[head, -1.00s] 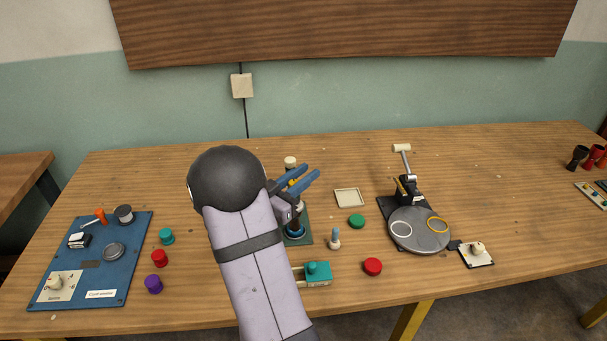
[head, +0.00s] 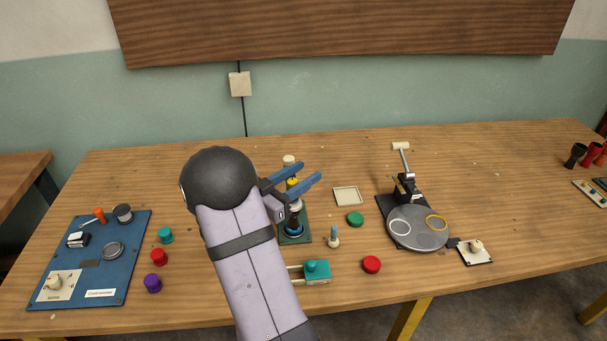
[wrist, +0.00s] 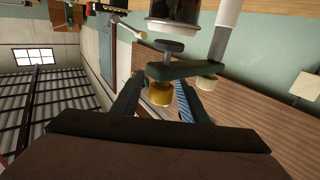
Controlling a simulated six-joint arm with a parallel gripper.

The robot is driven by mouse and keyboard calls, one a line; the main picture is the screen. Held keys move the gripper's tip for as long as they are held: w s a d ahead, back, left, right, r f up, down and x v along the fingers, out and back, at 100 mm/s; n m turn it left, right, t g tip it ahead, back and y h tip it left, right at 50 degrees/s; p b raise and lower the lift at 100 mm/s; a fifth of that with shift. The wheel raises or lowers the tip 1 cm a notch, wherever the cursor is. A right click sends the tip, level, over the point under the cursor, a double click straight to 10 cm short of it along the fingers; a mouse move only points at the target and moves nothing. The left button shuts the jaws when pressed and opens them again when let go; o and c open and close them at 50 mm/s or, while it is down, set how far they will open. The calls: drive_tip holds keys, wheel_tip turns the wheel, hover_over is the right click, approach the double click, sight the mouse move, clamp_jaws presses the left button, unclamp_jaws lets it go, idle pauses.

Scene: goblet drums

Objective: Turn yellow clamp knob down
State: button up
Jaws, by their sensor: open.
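The yellow clamp knob (head: 292,182) is on the upright stand at the middle of the table. It also shows in the wrist view (wrist: 160,95), below a dark green clamp arm (wrist: 178,70). My gripper (head: 311,170) is open, with one blue finger on each side of the knob. In the wrist view my gripper (wrist: 157,95) has the knob between its fingers, with a visible gap to the right finger. Contact with the left finger is hard to tell. My arm and fingers hide part of the stand in the head view.
A teal box (head: 317,271), a small peg (head: 333,237) and a green disc (head: 355,219) lie near the stand. A round grey plate with a lever (head: 418,238) stands to the right. A blue panel (head: 75,285) lies at the left.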

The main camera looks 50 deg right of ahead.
sight(288, 184)
drive_tip(key=shift+w+a+b, duration=0.25)
drive_tip(key=shift+a+b, duration=0.05)
drive_tip(key=shift+a, duration=1.4)
drive_tip(key=shift+w+a+b, duration=0.2)
drive_tip(key=shift+a+b, duration=0.05)
drive_tip(key=shift+a, duration=1.45)
